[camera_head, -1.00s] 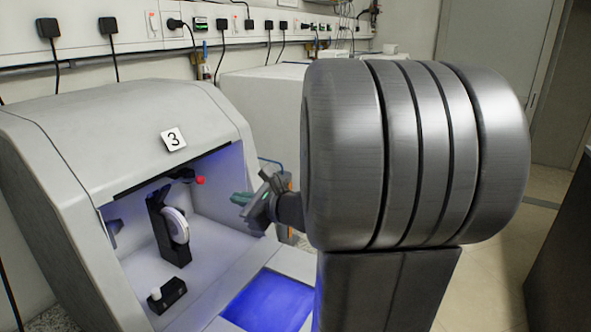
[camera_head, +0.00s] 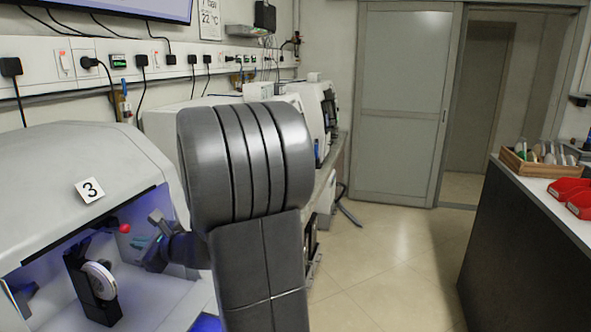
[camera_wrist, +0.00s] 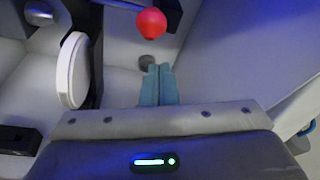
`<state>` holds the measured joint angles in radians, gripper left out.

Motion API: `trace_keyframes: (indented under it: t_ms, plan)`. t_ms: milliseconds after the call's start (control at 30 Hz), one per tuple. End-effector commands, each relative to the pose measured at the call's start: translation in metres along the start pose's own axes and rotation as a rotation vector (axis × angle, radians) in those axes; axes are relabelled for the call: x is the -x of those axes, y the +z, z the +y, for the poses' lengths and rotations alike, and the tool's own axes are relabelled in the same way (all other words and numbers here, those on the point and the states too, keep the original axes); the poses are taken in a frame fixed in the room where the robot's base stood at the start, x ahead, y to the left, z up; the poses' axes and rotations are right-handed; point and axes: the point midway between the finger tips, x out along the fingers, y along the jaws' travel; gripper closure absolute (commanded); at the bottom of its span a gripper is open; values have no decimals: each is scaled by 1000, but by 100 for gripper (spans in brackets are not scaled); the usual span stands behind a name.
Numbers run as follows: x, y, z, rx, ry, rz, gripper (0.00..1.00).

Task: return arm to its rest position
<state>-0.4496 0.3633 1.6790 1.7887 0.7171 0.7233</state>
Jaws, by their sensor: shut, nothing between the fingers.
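My gripper shows in the wrist view (camera_wrist: 158,86), with its two teal fingers together and nothing between them. In the head view my gripper (camera_head: 142,245) is partly hidden by my own arm, near the open front of the white machine marked 3 (camera_head: 85,150). A red ball-shaped knob (camera_wrist: 151,23) shows just beyond the fingertips in the wrist view. A white disc on a black holder (camera_wrist: 72,70) is inside the machine, left of the fingers. The disc and holder also show in the head view (camera_head: 98,280).
A counter (camera_head: 540,205) at the right carries a wooden box of tools (camera_head: 545,165) and red bins (camera_head: 570,195). Open floor (camera_head: 385,265) lies between it and the bench. A grey sliding door (camera_head: 400,100) stands at the back.

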Motion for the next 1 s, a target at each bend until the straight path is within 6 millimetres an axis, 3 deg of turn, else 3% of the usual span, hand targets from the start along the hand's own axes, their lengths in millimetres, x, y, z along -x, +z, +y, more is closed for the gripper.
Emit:
trace_keyframes:
  t_ms: [33, 333, 800, 1000]
  plan:
    - [3, 14, -2, 2, -1, -3, 100]
    - [5, 34, 1, 2, -2, -5, 100]
    - [5, 37, 1, 3, -3, -8, 100]
    - [3, 23, 1, 2, -3, -7, 100]
